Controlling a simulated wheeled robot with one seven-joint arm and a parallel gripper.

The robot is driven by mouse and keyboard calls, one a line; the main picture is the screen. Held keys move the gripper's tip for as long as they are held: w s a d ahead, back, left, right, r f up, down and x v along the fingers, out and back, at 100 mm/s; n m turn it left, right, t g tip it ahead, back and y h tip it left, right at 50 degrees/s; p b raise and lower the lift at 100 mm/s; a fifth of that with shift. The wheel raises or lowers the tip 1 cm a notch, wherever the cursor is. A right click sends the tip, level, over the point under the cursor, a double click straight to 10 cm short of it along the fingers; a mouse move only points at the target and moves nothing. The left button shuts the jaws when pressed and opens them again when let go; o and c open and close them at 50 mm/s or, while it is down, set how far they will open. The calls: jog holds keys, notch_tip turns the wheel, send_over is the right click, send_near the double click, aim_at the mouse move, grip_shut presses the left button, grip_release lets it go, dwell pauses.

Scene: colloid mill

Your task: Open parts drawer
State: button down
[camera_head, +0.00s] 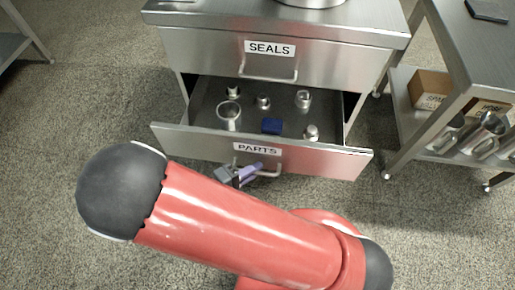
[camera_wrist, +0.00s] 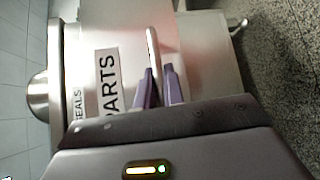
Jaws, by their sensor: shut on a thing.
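The parts drawer (camera_head: 310,158), labelled PARTS, is pulled out of a steel cabinet, and its inside shows in the head view. Several metal fittings, a clear cup-like part (camera_head: 229,115) and a blue block (camera_head: 271,126) lie in it. Its front also shows in the wrist view (camera_wrist: 135,60), turned sideways. My gripper (camera_head: 250,173) is at the drawer's bar handle (camera_head: 275,170), with purple fingers shut on it. In the wrist view the fingers (camera_wrist: 160,85) lie either side of the handle bar (camera_wrist: 152,50). My red arm hides the floor in front.
The shut seals drawer (camera_head: 330,62) is above the parts drawer. A steel cart (camera_head: 465,75) stands at the right, with cardboard boxes (camera_head: 430,88) and metal cylinders (camera_head: 485,135) on its lower shelf. Carpet to the left is clear.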

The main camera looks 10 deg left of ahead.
jog(key=shift+s+a, duration=0.15)
jog(key=shift+s, duration=2.3)
jog(key=c, duration=1.8)
grip_release()
jog(key=v, duration=0.7)
jog(key=shift+s+a, duration=0.3)
